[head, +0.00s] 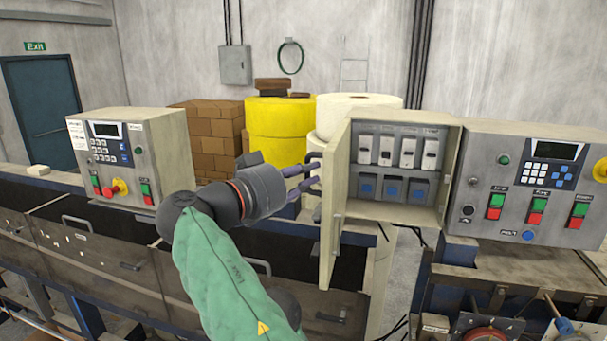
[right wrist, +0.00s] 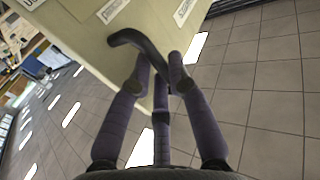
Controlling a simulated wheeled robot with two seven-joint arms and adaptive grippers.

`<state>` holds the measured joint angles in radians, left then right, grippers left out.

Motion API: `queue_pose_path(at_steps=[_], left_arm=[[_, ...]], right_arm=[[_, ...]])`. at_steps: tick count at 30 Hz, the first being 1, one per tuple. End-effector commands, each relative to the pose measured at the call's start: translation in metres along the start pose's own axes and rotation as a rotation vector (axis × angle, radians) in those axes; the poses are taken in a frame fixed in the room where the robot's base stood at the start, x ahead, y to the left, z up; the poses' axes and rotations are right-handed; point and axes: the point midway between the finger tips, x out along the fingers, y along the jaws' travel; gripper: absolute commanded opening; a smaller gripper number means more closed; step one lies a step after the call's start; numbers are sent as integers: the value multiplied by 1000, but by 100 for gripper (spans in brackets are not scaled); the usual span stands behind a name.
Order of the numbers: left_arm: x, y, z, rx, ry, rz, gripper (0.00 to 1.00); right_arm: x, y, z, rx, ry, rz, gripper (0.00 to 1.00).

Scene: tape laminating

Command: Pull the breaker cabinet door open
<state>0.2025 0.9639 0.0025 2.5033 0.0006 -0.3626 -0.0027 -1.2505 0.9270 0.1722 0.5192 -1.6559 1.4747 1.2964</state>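The cream breaker cabinet (head: 453,150) stands right of centre in the head view. Its door (head: 338,215) is swung out toward me on the cabinet's left side, so the breakers (head: 395,150) inside show. The dark curved door handle (head: 313,158) is on the door's left-hand face; it also shows in the right wrist view (right wrist: 128,37). My right gripper (head: 308,180) reaches it from the left. In the right wrist view, the fingers (right wrist: 158,62) converge around the handle, which passes between them. Exact finger contact is partly hidden. My left gripper is out of view.
A control panel (head: 530,180) with buttons adjoins the cabinet on the right. Another control box (head: 127,155) stands at left on the long machine (head: 65,245). Yellow (head: 280,135) and white rolls (head: 355,103) stand behind the door. Open floor shows in the right wrist view (right wrist: 270,90).

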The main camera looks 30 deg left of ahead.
Motion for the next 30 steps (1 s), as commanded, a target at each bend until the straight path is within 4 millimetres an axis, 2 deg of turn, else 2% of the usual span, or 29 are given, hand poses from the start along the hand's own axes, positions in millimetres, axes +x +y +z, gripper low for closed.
queue_pose_path(at_steps=[10,14,17,30], left_arm=[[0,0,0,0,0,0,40],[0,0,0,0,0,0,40],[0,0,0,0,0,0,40],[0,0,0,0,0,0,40]], right_arm=[[0,0,0,0,0,0,29],[-6,0,0,-1,0,-1,29],[-18,-1,0,-1,0,-3,29],[-99,-1,0,0,0,-2,29]])
